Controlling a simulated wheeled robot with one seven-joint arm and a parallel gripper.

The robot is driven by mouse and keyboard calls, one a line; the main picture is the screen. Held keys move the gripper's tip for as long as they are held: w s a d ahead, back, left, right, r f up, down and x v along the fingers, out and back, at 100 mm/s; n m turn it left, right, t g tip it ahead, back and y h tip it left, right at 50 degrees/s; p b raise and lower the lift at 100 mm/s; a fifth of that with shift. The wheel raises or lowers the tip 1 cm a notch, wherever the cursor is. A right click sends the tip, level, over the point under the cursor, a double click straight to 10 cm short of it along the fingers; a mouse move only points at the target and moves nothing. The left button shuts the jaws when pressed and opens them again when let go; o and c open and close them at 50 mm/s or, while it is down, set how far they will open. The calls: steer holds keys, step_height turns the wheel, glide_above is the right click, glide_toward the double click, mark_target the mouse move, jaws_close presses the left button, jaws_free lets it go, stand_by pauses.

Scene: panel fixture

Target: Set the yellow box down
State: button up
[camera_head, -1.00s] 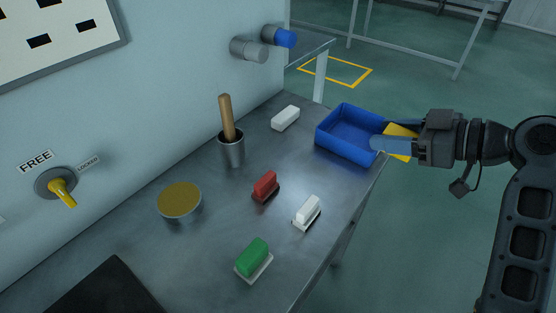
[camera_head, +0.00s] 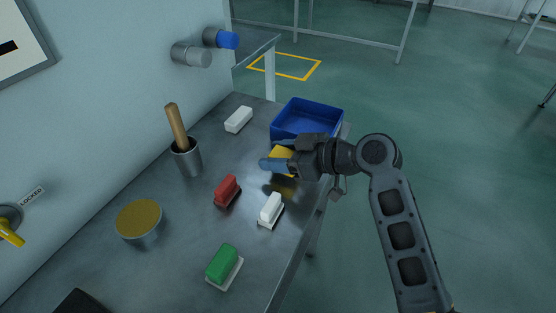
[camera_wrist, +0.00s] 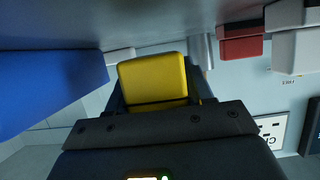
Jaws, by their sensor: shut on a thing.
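The yellow box (camera_head: 284,153) is between the fingers of my gripper (camera_head: 276,163), which is shut on it. Finger and gripper body hide part of the box in the head view. It hangs over the grey metal table (camera_head: 200,221), on the near side of the blue tray, with a dark yellowish reflection below it. A gap to the tabletop seems to show. In the wrist view the yellow box (camera_wrist: 153,78) fills the middle between the fingers, its far face clear.
The blue tray (camera_head: 309,105) stands just behind the gripper and looks empty. White (camera_head: 270,209), red (camera_head: 227,190) and green (camera_head: 223,264) blocks stand nearby. A cup with a wooden handle (camera_head: 187,157), a round tin (camera_head: 139,220) and another white block (camera_head: 238,119) are further left.

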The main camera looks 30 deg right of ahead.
steer(key=shift+f, duration=0.95)
steer(key=shift+f, duration=0.2)
steer(key=o, duration=1.1)
steer(key=shift+r, duration=0.1)
steer(key=shift+r, duration=0.15)
steer(key=v, duration=1.2)
steer(key=shift+d, duration=0.1)
